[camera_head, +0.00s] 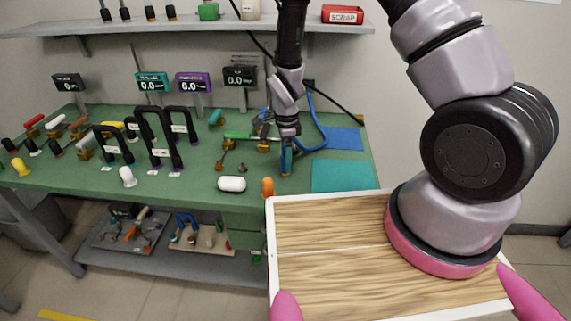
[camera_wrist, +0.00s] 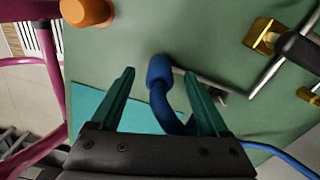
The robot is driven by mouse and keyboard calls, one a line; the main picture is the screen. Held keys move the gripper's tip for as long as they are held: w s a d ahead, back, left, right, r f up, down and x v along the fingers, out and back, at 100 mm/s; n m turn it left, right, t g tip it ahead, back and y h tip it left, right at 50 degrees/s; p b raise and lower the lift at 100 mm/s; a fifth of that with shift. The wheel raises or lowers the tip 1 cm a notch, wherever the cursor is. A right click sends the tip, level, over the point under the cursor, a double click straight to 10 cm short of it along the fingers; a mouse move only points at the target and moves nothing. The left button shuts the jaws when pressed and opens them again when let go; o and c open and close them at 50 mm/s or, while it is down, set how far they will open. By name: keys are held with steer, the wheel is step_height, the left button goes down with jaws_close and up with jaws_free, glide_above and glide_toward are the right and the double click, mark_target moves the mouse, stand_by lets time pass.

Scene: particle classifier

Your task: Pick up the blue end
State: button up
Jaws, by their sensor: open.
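The blue end (camera_wrist: 160,70) is a short blue cylinder with a blue curved tube or cable running back from it. In the wrist view it sits over the green table, between the fingertips of my gripper (camera_wrist: 159,73). My gripper is open, with a finger on each side of the blue end and visible space at both sides. I cannot tell its exact height from the table. In the head view my gripper (camera_head: 287,160) points down at the green bench (camera_head: 200,187), near its front edge. There the fingers mostly hide the blue end.
An orange piece (camera_wrist: 88,12) stands nearby, also at the bench front in the head view (camera_head: 267,187). Metal rods and a brass-ended tool (camera_wrist: 262,36) lie beyond. A teal mat (camera_head: 342,176) and a blue mat (camera_head: 345,139) lie right.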

steer(key=shift+f, duration=0.8)
jaws_close()
steer(key=shift+r, duration=0.15)
step_height(320, 180, up, 10)
steer(key=shift+f, duration=0.1)
